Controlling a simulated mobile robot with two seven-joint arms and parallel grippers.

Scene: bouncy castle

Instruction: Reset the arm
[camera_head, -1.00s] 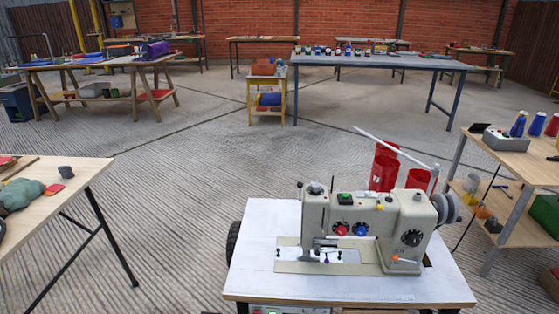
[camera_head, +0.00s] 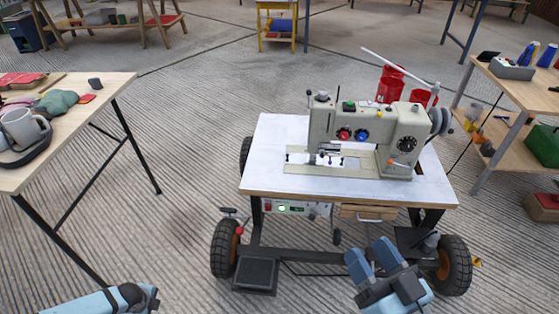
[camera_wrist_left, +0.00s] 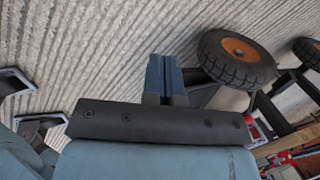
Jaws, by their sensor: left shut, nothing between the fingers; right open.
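My right gripper (camera_head: 371,256) is open and empty at the bottom of the head view, in front of the wheeled sewing cart. Its two blue fingers stand apart and point toward the cart. Part of my left arm shows at the bottom left of the head view. My left gripper (camera_wrist_left: 165,76) shows in the left wrist view, its blue fingers together with nothing between them. Ribbed floor lies behind it, and a black tyre (camera_wrist_left: 238,58) with an orange hub is to its right.
A sewing machine (camera_head: 370,132) stands on the white-topped cart (camera_head: 285,135). A wooden table (camera_head: 100,90) with a grey mug (camera_head: 22,130) is at left. A shelved table (camera_head: 530,92) is at right. Ribbed floor is clear between the left table and the cart.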

